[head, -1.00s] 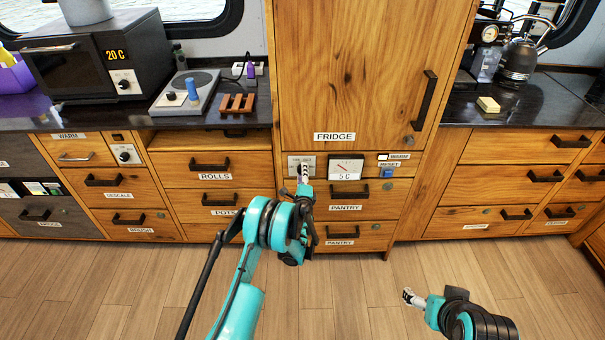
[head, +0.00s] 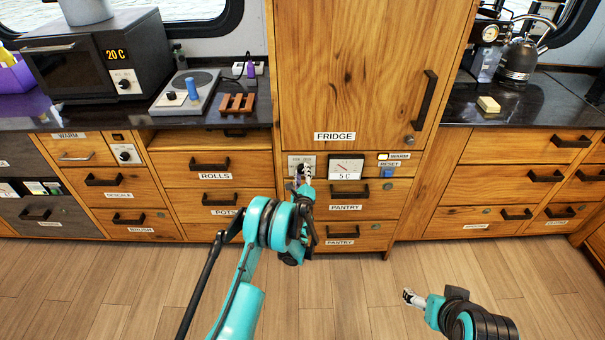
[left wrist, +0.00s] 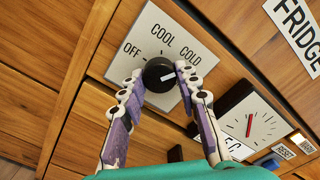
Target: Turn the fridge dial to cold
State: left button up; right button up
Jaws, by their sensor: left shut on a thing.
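The fridge dial (left wrist: 157,72) is a round black knob with a white pointer mark, on a white plate (left wrist: 143,31) lettered OFF, COOL and COLD. In the left wrist view the mark points right, towards the COLD side. My left gripper (left wrist: 153,78) is shut on the knob, one finger on each side. In the head view my left gripper (head: 304,172) covers the knob and the lower part of the plate (head: 295,160) below the FRIDGE label. My right gripper (head: 411,297) is apart, low over the floor; its jaw opening is too small to judge.
Drawers with black handles (head: 349,194) lie below. The floor in front is clear.

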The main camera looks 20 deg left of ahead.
aim_at(303, 147)
pick_arm(q)
jog(key=o, duration=1.2)
jog(key=shift+c, duration=0.2)
notch_tip(303, 147, up, 10)
jog(key=shift+f, duration=0.1)
